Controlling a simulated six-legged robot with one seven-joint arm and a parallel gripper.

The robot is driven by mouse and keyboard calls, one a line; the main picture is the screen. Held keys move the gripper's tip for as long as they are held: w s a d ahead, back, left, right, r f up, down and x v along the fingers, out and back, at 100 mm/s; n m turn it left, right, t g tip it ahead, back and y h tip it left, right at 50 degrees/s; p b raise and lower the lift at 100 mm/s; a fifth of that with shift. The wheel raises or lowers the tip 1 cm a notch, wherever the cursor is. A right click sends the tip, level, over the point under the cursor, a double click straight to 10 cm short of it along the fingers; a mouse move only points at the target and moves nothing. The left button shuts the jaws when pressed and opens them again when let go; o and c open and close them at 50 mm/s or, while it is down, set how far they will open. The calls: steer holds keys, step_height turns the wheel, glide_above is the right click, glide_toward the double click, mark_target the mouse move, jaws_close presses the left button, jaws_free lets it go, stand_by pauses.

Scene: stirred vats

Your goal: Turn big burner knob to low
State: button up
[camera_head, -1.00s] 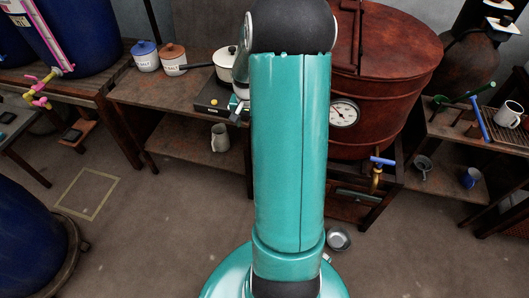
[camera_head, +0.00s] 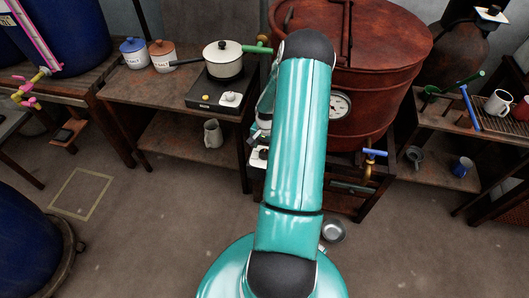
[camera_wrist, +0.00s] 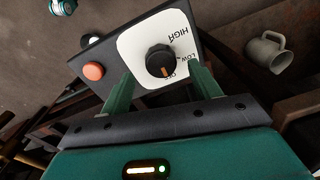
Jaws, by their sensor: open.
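The big burner knob (camera_wrist: 160,61) is black, on a white dial plate (camera_wrist: 135,48) marked HIGH, LOW and OFF. Its orange pointer points about at OFF. A red button (camera_wrist: 93,71) sits beside the dial. In the head view, part of this white panel (camera_head: 258,158) shows below the vat's left side. My gripper (camera_wrist: 162,74) is open, its two green fingers on either side of the knob's near end. Contact with the knob cannot be told. In the head view my gripper (camera_head: 254,136) is just above the panel, partly hidden by my arm.
A small black hot plate (camera_head: 213,101) with a pot (camera_head: 222,66) stands on the left bench. A grey mug (camera_head: 212,133) is on the shelf below. The rusty vat (camera_head: 385,85) with a blue-handled tap (camera_head: 374,153) is right of my arm.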

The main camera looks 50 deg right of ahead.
mark_target(264, 152)
step_height(264, 152, down, 4)
steer(key=shift+w+f, duration=0.1)
steer(key=shift+a, duration=0.1)
steer(key=c, duration=1)
